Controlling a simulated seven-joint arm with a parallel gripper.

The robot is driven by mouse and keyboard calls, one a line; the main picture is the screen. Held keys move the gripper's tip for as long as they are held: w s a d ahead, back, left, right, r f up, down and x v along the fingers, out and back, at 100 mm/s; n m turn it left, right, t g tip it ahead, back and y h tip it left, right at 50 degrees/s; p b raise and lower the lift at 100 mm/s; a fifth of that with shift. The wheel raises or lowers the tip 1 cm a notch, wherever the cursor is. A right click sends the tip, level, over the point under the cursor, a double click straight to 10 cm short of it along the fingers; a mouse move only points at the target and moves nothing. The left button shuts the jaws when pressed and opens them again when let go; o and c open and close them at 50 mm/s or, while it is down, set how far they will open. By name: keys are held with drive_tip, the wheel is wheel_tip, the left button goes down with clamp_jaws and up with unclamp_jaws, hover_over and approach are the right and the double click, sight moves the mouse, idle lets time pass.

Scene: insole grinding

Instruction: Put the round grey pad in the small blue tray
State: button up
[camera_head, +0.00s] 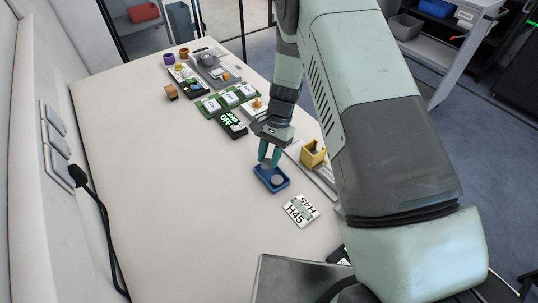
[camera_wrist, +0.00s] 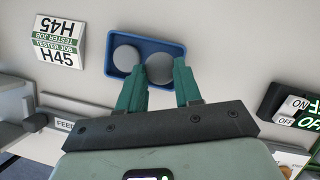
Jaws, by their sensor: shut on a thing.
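The small blue tray (camera_head: 274,190) lies on the table below my gripper (camera_head: 268,163). In the wrist view the tray (camera_wrist: 180,50) shows two round grey discs. One grey disc (camera_wrist: 126,58) lies in the left part of the tray. The other, the round grey pad (camera_wrist: 160,68), is between my fingertips over the right part of the tray. My gripper (camera_wrist: 161,77) is shut on this pad, with green fingers on either side. I cannot tell whether the held pad touches the tray floor.
A white H45 card (camera_head: 300,210) lies close to the tray. A yellow box (camera_head: 313,154) stands to its right. A black ON/OFF unit (camera_head: 232,125) and green boards (camera_head: 228,99) lie farther back. The table's left side is clear.

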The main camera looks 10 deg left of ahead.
drive_tip(key=shift+f, duration=0.6)
drive_tip(key=o, duration=1.1)
drive_tip(key=v, duration=1.3)
drive_tip(key=shift+s+r, duration=0.1)
drive_tip(key=shift+r, duration=0.1)
